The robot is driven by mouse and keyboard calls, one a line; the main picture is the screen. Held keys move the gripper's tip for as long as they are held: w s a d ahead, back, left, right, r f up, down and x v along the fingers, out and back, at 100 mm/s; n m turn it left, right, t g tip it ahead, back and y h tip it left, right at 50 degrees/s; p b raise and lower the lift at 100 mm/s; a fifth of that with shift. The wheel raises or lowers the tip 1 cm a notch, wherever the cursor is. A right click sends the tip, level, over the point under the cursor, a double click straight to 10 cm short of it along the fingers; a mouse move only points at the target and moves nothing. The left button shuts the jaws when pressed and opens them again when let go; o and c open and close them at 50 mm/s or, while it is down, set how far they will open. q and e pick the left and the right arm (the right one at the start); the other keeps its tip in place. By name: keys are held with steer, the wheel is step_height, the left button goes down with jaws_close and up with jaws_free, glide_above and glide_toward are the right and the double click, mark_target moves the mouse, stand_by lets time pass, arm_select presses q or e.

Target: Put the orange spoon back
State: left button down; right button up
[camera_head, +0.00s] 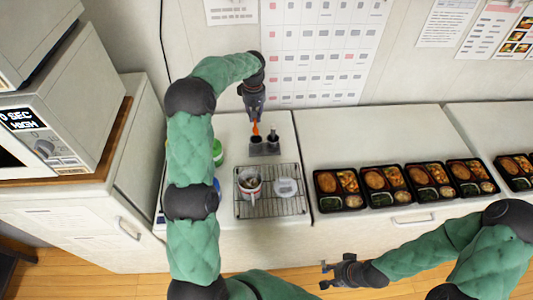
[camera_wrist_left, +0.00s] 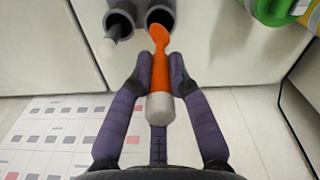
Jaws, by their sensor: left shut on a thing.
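The orange spoon (camera_head: 256,128) is upright above a small grey holder (camera_head: 265,151) at the back of the white counter. My left gripper (camera_head: 255,112) is shut on the spoon. In the left wrist view the spoon (camera_wrist_left: 158,60) sits between the fingers of my left gripper (camera_wrist_left: 157,90), its grey end toward the camera. The holder (camera_wrist_left: 140,8) has two round dark openings. One opening holds a grey-ended utensil (camera_wrist_left: 112,38); the orange end is near the other. I cannot tell whether it is inside. My right gripper (camera_head: 335,274) is empty with its fingers apart, in front of the counter.
A wire rack (camera_head: 270,207) in front of the holder bears a cup (camera_head: 249,185) and a white item (camera_head: 286,187). A green container (camera_head: 217,152) stands left of the holder. Several bento trays (camera_head: 340,207) line the counter to the right. A wall stands close behind.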

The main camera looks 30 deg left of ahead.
mark_target(256, 132)
arm_select(q)
steer(key=shift+w+a+f+n, duration=0.15)
steer(key=shift+w+a+n, duration=0.05)
steer(key=shift+n, duration=0.2)
steer(key=shift+f, duration=0.2)
step_height(256, 132, down, 10)
steer(key=shift+w+r, duration=0.1)
steer(key=shift+r, duration=0.05)
steer(key=c, duration=1.2)
jaws_free()
step_height(256, 132, up, 12)
steer(key=shift+r, duration=0.1)
